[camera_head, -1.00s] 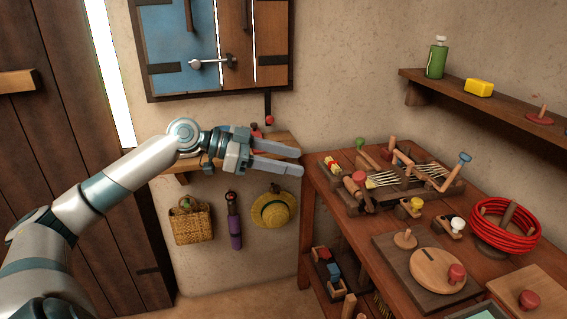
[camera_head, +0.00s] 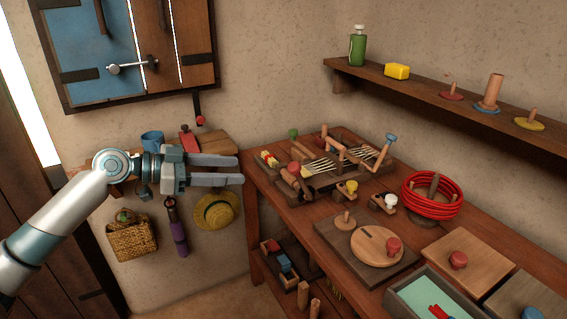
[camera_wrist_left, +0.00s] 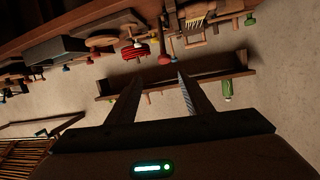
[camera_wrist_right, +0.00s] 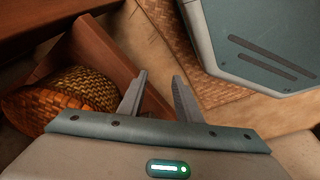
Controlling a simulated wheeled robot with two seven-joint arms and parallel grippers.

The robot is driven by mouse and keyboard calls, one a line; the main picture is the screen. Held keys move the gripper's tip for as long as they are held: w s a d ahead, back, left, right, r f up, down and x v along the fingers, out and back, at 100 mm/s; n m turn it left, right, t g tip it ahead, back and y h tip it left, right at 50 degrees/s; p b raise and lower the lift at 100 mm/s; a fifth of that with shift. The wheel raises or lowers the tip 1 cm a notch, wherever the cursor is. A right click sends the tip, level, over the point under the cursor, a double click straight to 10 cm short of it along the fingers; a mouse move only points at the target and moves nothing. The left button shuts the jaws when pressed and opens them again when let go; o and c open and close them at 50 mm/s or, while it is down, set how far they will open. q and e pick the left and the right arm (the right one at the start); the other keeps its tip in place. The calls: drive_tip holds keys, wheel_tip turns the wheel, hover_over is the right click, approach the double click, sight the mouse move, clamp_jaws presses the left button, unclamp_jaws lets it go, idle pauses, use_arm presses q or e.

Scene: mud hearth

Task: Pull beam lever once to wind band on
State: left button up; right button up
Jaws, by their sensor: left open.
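A small wooden band loom (camera_head: 352,178) with pale threads stretched across it lies at the far left part of the workbench. A crank-like wooden lever with a blue knob (camera_head: 391,138) rises at its right end. Red and green knobs also show on the loom; I cannot tell for sure which handle is the beam lever. My left gripper (camera_head: 241,170) is open and empty, left of the loom and apart from it. Its spread fingers also show in the left wrist view (camera_wrist_left: 160,78). My right gripper (camera_wrist_right: 160,75) is open and empty, over woven matting, away from the loom.
The workbench (camera_head: 300,222) also carries a coil of red cord (camera_head: 432,195), a round wooden disc (camera_head: 376,247) and an open drawer-like tray (camera_head: 412,308). A wall shelf (camera_head: 430,91) runs above it. A straw hat (camera_head: 217,211) and basket (camera_head: 132,239) hang below my left gripper.

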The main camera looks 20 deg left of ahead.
sight(293, 166)
use_arm(q)
drive_tip(key=shift+s+d+f+n+t+y+p, duration=0.3)
drive_tip(key=shift+s+d+f+n+t+y, duration=0.25)
drive_tip(key=shift+n+t, duration=0.4)
drive_tip(key=shift+s+d+f+n+t+y+p, duration=0.3)
drive_tip(key=shift+s+d+f+n+t+y, duration=0.3)
drive_tip(key=shift+n+t, duration=0.4)
drive_tip(key=shift+s+d+f+n+t+y+p, duration=0.3)
drive_tip(key=shift+d+f+n+t, duration=0.2)
drive_tip(key=shift+d+n+t, duration=0.35)
use_arm(e)
drive_tip(key=shift+s+d+f, duration=0.1)
drive_tip(key=shift+s+f, duration=0.25)
drive_tip(key=shift+f, duration=0.45)
drive_tip(key=shift+s+d+f, duration=0.15)
drive_tip(key=shift+s+f, duration=0.2)
drive_tip(key=shift+f, duration=0.45)
drive_tip(key=shift+s+d+f, duration=0.1)
drive_tip(key=shift+s+f, duration=0.25)
drive_tip(key=shift+f, duration=0.45)
use_arm(q)
drive_tip(key=shift+w+a, duration=0.1)
drive_tip(key=shift+w, duration=0.1)
